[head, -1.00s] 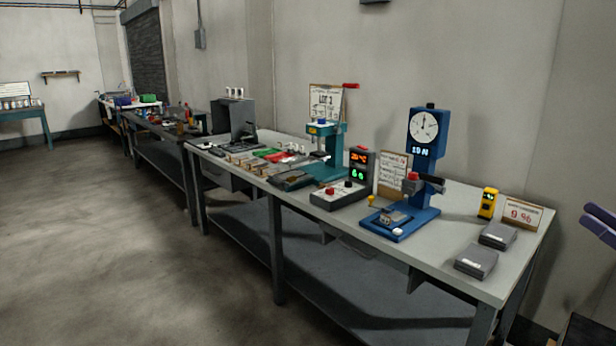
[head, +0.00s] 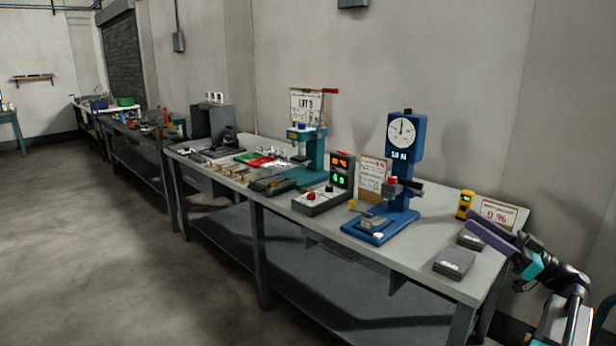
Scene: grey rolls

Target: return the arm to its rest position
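My gripper (head: 488,236) is at the right side of the head view, at the end of my black and teal arm. Its purple fingers reach left over the right end of the grey workbench (head: 432,279), by the small grey boxes. Seen nearly side-on, the fingers overlap, so the gap between them is hidden. No held object shows.
Near my gripper are a dark grey box (head: 454,262), a second box (head: 470,241), a yellow meter (head: 465,204) and a sign (head: 498,213). A blue gauge press (head: 402,160) stands further left. Open floor (head: 90,260) lies at the left.

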